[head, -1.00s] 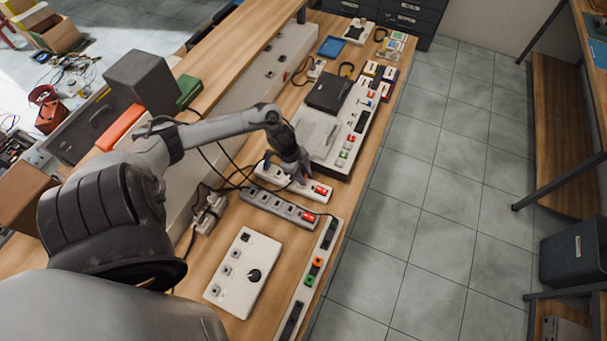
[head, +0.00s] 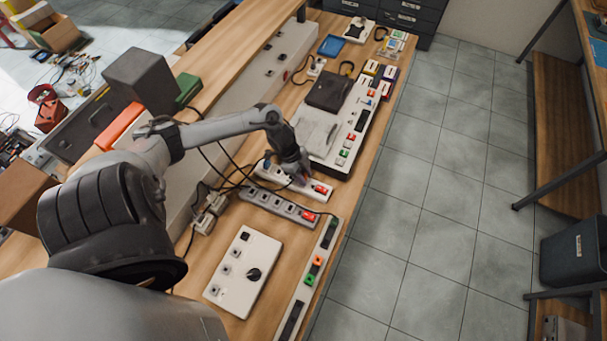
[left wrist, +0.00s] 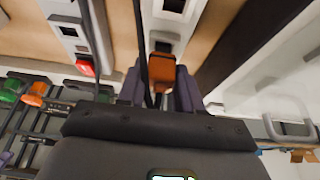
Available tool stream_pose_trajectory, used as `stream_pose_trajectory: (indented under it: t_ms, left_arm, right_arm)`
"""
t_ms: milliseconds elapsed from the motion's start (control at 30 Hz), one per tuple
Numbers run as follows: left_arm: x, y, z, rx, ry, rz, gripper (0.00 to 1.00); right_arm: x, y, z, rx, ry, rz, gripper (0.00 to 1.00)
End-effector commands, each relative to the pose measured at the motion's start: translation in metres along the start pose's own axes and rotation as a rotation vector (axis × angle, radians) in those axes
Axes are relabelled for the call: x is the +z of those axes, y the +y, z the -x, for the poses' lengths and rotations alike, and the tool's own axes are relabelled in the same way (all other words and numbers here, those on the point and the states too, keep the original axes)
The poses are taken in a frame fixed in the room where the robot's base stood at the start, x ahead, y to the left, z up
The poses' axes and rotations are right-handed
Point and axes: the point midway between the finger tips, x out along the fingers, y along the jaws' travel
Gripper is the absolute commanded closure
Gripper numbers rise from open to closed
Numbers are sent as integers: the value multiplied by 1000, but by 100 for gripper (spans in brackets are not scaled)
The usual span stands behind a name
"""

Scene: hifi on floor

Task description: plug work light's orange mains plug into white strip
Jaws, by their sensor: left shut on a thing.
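My left gripper (head: 298,179) is over the white strip (head: 265,173) on the bench, reaching down to it. In the left wrist view my left gripper (left wrist: 160,78) has its purple fingers shut on the orange mains plug (left wrist: 162,70), one finger on each side. The plug is at the white strip (left wrist: 166,25), with a dark cable passing in front of it. I cannot tell whether its pins are in a socket. In the head view the gripper hides the plug. My right gripper is not in view.
A grey strip (head: 270,201) with a red switch lies beside the white strip, nearer me. Dark cables (head: 228,182) cross the bench on the left. A white panel with a black knob (head: 240,285) lies in front. A large white console (head: 318,140) stands behind.

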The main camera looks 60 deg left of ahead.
Motion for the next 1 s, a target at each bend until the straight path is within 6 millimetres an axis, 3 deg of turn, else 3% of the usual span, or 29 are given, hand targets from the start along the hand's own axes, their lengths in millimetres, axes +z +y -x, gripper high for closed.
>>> stream_pose_trajectory:
  t_ms: [1000]
  left_arm:
    - [3,0,-8,-1,1,0,92]
  right_arm:
    - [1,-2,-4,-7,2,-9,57]
